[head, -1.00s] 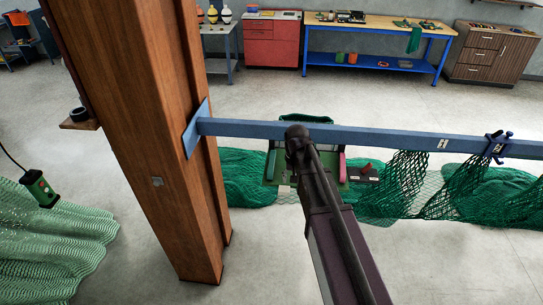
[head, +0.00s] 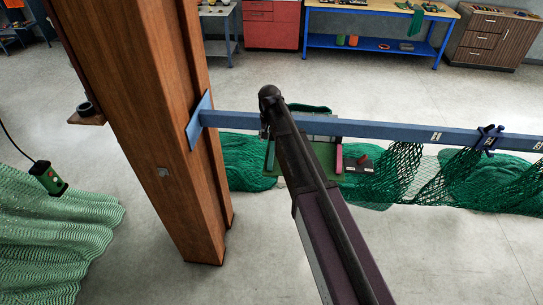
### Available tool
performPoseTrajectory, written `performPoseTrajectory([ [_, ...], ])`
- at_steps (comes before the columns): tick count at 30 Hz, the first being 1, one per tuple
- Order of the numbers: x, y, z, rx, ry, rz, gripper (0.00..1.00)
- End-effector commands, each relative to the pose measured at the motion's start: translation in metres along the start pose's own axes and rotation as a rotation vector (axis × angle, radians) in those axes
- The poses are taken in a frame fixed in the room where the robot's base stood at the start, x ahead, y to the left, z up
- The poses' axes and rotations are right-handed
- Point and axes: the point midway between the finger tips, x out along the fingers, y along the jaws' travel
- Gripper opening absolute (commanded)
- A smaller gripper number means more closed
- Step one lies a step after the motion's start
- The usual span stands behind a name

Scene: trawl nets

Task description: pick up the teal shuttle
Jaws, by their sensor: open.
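I cannot make out a teal shuttle in the head view. A green open tray (head: 325,155) hangs just behind and below the blue beam, with a pinkish-red bar (head: 339,158) at its right side. My arm crosses in front of the tray and hides much of its inside. The arm's dark end joint stands above the beam, left of the tray's middle. My gripper cannot be made out; it is hidden behind the arm or beam.
The blue beam (head: 400,132) runs right from a thick wooden post (head: 150,130), with a dark clamp (head: 489,138) on it. Green netting (head: 390,175) hangs below. A green pendant control (head: 47,178) hangs at left by pale netting (head: 50,235). A blue-framed workbench (head: 375,43) stands behind.

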Motion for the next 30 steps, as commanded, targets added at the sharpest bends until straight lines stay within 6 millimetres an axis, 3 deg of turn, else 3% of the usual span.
performPoseTrajectory([
  [30, 0.069, 0.0, 0.0, 0.0, 0.0, 0.0, 0.71],
])
